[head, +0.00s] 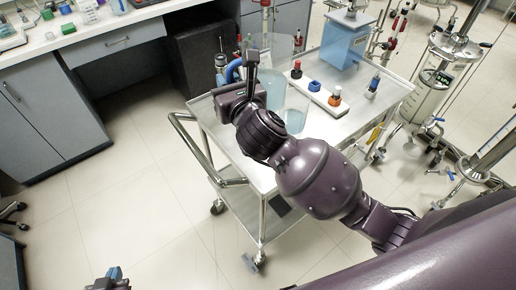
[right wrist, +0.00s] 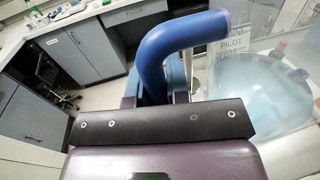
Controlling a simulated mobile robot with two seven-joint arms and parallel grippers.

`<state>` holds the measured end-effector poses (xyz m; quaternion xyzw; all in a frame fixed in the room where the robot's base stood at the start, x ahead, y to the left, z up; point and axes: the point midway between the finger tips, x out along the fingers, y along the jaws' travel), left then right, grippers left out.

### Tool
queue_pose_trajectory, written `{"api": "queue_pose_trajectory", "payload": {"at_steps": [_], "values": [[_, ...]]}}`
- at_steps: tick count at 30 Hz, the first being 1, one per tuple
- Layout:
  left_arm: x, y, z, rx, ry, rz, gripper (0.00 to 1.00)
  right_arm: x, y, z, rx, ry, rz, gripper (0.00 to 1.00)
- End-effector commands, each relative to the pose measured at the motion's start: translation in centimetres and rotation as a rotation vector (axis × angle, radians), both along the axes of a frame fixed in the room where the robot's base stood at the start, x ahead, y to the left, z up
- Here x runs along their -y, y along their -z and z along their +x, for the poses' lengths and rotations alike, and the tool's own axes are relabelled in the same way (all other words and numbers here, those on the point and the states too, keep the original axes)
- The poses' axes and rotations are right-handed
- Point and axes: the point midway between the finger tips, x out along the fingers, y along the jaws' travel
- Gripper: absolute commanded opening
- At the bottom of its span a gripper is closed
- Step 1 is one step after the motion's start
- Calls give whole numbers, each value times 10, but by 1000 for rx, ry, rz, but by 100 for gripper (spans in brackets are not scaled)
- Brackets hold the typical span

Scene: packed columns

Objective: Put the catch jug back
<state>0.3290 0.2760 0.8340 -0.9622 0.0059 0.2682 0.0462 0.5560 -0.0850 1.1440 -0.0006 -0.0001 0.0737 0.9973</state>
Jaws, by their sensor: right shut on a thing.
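The catch jug (head: 278,80) is a large clear vessel with pale blue liquid and a blue handle, at the left end of the steel cart (head: 255,182). My right gripper (head: 238,72) is shut on its blue handle (right wrist: 186,36). In the right wrist view the jug's clear body (right wrist: 255,88) is at the right, with a label reading "PILOT". My arm hides part of the jug, and I cannot tell whether its base touches the cart. My left gripper (head: 112,279) shows only partly at the bottom edge, away from the cart; its jaws are unclear.
A clear beaker-like shape (head: 296,112) shows behind my right arm. A white rack (head: 318,92) with coloured caps, a blue box (head: 344,45) and a small bottle (head: 373,84) stand on the cart. Steel columns (head: 440,85) stand at the right. The floor at left is clear.

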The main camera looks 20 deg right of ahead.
Motion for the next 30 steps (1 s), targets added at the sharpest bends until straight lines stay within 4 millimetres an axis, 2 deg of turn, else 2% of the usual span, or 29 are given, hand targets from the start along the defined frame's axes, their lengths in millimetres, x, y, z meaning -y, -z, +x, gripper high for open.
{"api": "queue_pose_trajectory", "payload": {"at_steps": [4, 21, 30], "values": [[0, 6, -1, -2, 0, 0, 0, -1, 22, 0, -3, -1, -3, 0], [0, 42, -7, -24, -1, 0, 0, -1, 138, 0, -3, -1, -2, 0], [0, 50, -8, -31, -1, 0, 0, -1, 159, 0, 1, -1, -2, 0]]}}
